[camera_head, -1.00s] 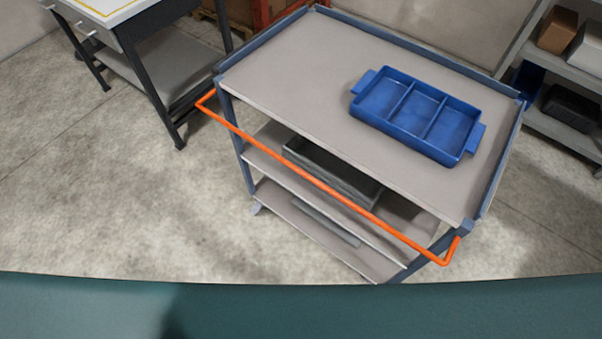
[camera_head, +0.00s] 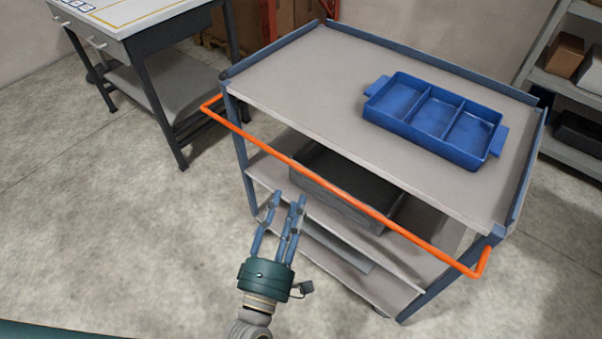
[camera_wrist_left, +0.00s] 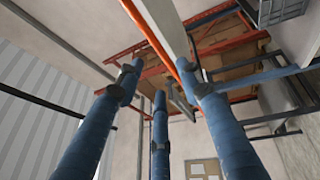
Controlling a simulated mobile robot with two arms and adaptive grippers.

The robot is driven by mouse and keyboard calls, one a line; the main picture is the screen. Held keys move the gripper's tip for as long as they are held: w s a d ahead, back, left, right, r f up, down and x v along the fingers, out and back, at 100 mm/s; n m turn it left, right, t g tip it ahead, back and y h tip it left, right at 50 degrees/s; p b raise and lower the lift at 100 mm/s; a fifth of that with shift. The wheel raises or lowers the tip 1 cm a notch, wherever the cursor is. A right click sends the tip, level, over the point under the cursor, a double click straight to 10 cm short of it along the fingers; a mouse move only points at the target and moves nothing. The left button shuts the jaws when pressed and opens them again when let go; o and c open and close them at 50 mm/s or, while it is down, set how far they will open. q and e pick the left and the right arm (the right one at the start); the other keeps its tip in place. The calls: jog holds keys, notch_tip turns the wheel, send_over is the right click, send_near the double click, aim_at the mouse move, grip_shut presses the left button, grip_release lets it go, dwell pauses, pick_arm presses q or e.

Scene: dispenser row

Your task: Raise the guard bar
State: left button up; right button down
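The orange guard bar (camera_head: 345,200) runs along the near side of the grey cart (camera_head: 290,75), just below its top edge, with a bent end at each corner. My left gripper (camera_head: 288,198) is below and in front of the bar, left of its middle, with its fingers pointing up towards the cart. Its blue fingers are spread and empty, and I see no contact with the bar. In the left wrist view, the fingers (camera_wrist_left: 162,80) stand apart, and an orange bar (camera_wrist_left: 150,35) crosses above and between their tips. My right gripper is not in view.
A blue divided tray (camera_head: 435,120) sits on the cart top, and a dark bin (camera_head: 345,180) is on the shelf below. A workbench (camera_head: 130,30) stands at the back left and shelving (camera_head: 570,80) at the right. The floor on the left is clear.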

aim_at(300, 171)
pick_arm(q)
jog(key=x, duration=1)
jog(key=shift+w+f+b, duration=0.1)
jog(key=shift+b, duration=0.3)
grip_shut()
